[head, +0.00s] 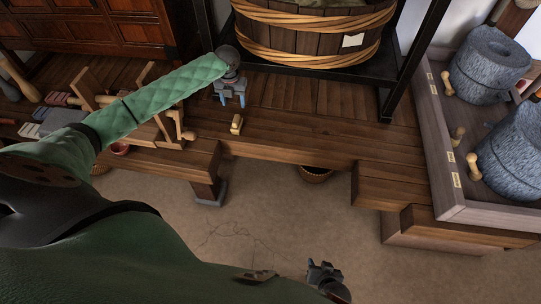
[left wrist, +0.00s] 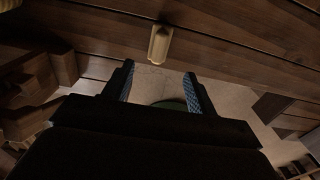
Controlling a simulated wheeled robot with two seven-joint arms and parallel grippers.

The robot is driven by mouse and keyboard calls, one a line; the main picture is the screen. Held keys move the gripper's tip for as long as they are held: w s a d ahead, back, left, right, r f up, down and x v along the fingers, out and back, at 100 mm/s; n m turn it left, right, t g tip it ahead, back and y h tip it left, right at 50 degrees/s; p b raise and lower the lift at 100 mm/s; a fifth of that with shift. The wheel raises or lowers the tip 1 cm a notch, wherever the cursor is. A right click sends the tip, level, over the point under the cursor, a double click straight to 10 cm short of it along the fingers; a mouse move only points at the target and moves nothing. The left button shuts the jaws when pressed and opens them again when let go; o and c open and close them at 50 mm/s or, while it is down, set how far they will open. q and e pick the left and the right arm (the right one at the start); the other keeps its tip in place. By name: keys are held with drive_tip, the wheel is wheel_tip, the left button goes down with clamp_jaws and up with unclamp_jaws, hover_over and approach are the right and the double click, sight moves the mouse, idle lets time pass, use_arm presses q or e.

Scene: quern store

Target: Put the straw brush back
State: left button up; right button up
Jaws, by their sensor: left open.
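A small straw-coloured piece (head: 236,124), which looks like the straw brush, lies on the wooden platform near its front edge. It also shows at the top middle of the left wrist view (left wrist: 158,43). My left gripper (head: 231,100) is open and empty, just behind the piece in the head view and not touching it. Its two blue-faced fingers (left wrist: 160,91) stand apart in the left wrist view, with the piece beyond their tips. My right gripper (head: 324,270) is low in the head view over the floor; its fingers are too small to judge.
A wooden frame with rollers and a crank (head: 150,125) stands left of the piece, partly behind my left arm. A banded wooden tub (head: 312,35) stands behind in a black metal frame.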

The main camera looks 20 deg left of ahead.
use_arm(q)
drive_tip(key=s+d+f+n+t+h, duration=0.1)
drive_tip(key=s+d+f+n+h, duration=0.1)
drive_tip(key=s+d+f+n, duration=0.7)
drive_tip(key=s+d+f+n+t+h, duration=0.1)
drive_tip(key=s+d+f+n+t, duration=0.15)
drive_tip(key=s+d+f, duration=0.7)
drive_tip(key=s+d+f+n+t, duration=0.1)
drive_tip(key=s+d+f+n, duration=0.2)
drive_tip(key=s+d+n, duration=0.6)
drive_tip(key=s+d+f+n+t+h, duration=0.1)
drive_tip(key=s+d+f+n+t, duration=0.1)
drive_tip(key=s+d+n, duration=0.8)
drive_tip(key=shift+d+f, duration=0.5)
drive_tip(key=shift+d, duration=0.05)
use_arm(e)
drive_tip(key=shift+w+r, duration=0.2)
drive_tip(key=shift+w, duration=0.3)
use_arm(q)
drive_tip(key=shift+n, duration=0.25)
use_arm(e)
drive_tip(key=shift+s, duration=0.15)
